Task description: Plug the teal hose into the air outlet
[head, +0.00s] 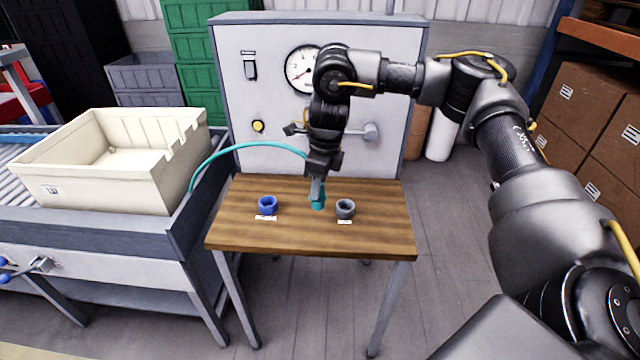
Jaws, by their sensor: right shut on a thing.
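The teal hose (245,147) arcs up from the left and passes behind my right arm. My right gripper (317,188) points down over the wooden table and is shut on the hose's teal end piece (318,204). That end piece is upright, between a blue ring (267,205) and a grey ring (345,208); I cannot tell whether it touches the table. A grey round fitting (371,131) sticks out from the grey panel behind; I cannot tell whether it is the air outlet. My right arm hides the panel's middle. My left gripper is out of view.
The wooden table (300,240) has clear room at its front. The grey panel (237,110) carries a pressure gauge (300,68), a switch and a yellow button (258,126). A cream crate (110,185) stands to the left and cartons (585,110) to the right.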

